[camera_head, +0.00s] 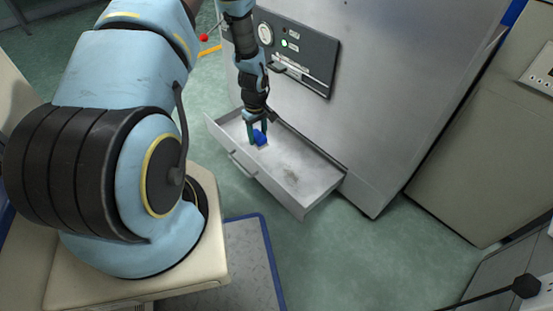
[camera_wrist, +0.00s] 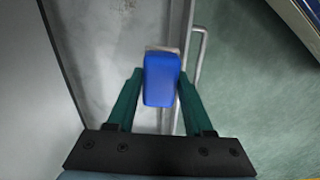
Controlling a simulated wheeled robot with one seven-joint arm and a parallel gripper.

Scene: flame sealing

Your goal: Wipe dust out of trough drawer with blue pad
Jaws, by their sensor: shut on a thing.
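The trough drawer (camera_head: 305,186) is pulled out from the bottom of a grey metal cabinet. A dark patch of dust (camera_head: 291,172) lies on its floor right of the middle. My gripper (camera_head: 258,138) reaches down into the left part of the drawer and is shut on the blue pad (camera_head: 260,138). In the wrist view the blue pad (camera_wrist: 161,80) sits between my green fingers, with a pale edge at its far end. The drawer floor (camera_wrist: 100,70) shows grey smudges there. Whether the pad touches the floor is unclear.
The cabinet (camera_head: 390,100) rises behind the drawer, with a dark control panel (camera_head: 300,55). The drawer handle (camera_head: 243,164) sticks out at the front. A blue-edged grey mat (camera_head: 250,255) lies on the green floor. A beige cabinet (camera_head: 480,170) stands at right.

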